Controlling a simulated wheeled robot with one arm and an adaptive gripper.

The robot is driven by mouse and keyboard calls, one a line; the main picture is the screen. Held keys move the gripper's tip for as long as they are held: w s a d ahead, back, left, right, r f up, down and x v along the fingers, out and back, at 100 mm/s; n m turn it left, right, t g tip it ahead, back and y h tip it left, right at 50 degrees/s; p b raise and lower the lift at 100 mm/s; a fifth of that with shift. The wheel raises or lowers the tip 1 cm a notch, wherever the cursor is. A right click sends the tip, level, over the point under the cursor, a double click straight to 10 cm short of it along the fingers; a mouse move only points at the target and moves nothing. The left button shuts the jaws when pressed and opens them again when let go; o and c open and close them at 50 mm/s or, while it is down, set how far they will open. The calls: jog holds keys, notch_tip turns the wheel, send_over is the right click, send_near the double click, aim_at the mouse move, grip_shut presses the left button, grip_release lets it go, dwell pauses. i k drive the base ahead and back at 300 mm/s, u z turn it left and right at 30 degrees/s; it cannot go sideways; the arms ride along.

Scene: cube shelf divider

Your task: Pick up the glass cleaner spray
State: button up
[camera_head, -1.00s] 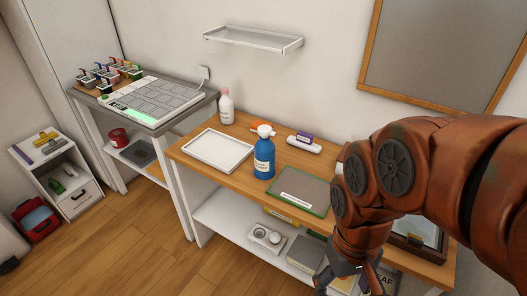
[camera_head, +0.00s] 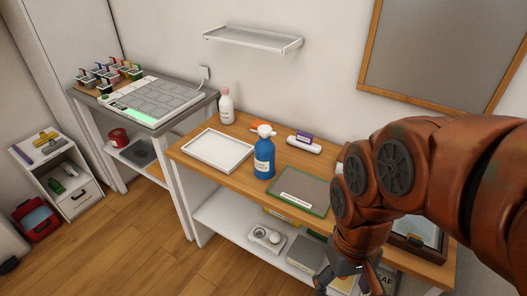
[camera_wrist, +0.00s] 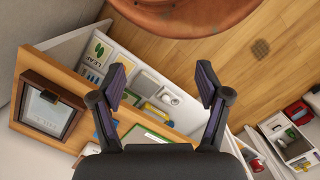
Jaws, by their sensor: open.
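A blue spray bottle (camera_head: 264,157) with a white spray head and a white label stands upright on the wooden table (camera_head: 235,181). I take it to be the glass cleaner spray. My gripper (camera_head: 347,275) is in front of the table at the lower right, apart from the bottle. In the wrist view my gripper (camera_wrist: 163,80) has its two fingers spread wide with nothing between them. I cannot make out the blue bottle in the wrist view.
A white tray (camera_head: 193,157) lies left of the bottle and a green-edged mat (camera_head: 322,193) lies right of it. A white bottle (camera_head: 226,106) stands behind. A white shelf (camera_head: 254,40) hangs on the wall. A lower shelf (camera_head: 222,221) holds boxes.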

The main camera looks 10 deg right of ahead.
aim_at(265, 149)
jog(key=z, duration=2.1)
jog(key=k, duration=1.1)
jog(key=u, duration=2.1)
jog(key=i, duration=1)
